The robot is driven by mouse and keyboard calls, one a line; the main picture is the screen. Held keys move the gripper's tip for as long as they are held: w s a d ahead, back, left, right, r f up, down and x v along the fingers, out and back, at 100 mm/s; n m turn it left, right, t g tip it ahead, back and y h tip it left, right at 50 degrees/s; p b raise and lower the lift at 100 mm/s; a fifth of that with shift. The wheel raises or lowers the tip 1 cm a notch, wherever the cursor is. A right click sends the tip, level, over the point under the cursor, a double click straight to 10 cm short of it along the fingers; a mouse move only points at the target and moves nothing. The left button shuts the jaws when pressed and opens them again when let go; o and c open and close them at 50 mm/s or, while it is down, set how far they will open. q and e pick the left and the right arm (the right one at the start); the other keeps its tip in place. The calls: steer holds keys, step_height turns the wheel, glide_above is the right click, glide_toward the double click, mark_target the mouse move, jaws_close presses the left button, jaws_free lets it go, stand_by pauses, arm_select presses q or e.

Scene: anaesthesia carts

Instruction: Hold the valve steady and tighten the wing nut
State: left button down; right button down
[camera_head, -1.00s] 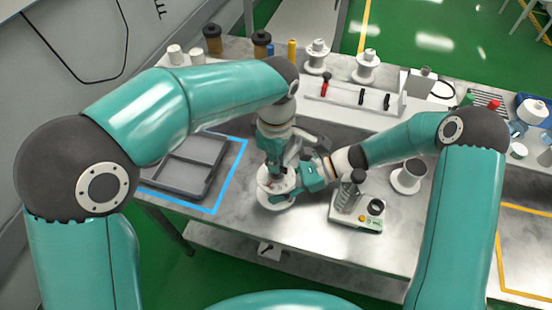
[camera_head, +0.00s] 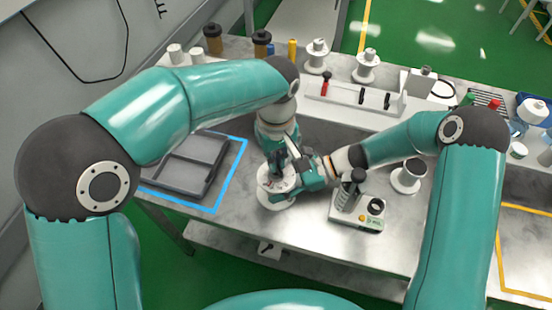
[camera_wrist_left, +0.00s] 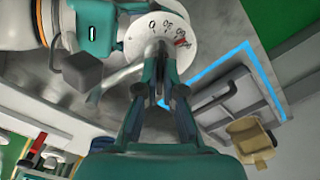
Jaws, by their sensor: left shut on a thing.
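The valve is a white round body with a dial (camera_head: 272,198) standing on the metal bench. In the left wrist view its white dial face (camera_wrist_left: 190,52) shows numbers and a red mark. My left gripper (camera_head: 280,172) reaches down onto the valve from above. In the left wrist view its fingers (camera_wrist_left: 158,62) are closed together over the middle of the dial, on what looks like the wing nut, mostly hidden between them. My right gripper (camera_head: 308,178) is against the valve's right side. Its fingertips are hidden, so its grip does not show.
A grey divided tray (camera_head: 180,190) lies inside a blue outline left of the valve. A white rack (camera_head: 350,112) stands at the back.

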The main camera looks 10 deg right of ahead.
arm_select(q)
steer(key=m, duration=0.6)
steer(key=shift+w+d+r+m, duration=0.1)
steer(key=shift+w+r+m, duration=0.05)
steer(key=shift+m, duration=0.15)
arm_select(e)
steer(key=shift+s+f, duration=0.25)
arm_select(q)
steer(key=m, duration=1)
steer(key=shift+w+m, duration=0.1)
steer(key=shift+m, duration=0.3)
steer(key=m, duration=0.4)
steer(key=shift+m, duration=0.4)
steer(key=c, duration=1.4)
jaws_free()
steer(key=shift+o, duration=0.5)
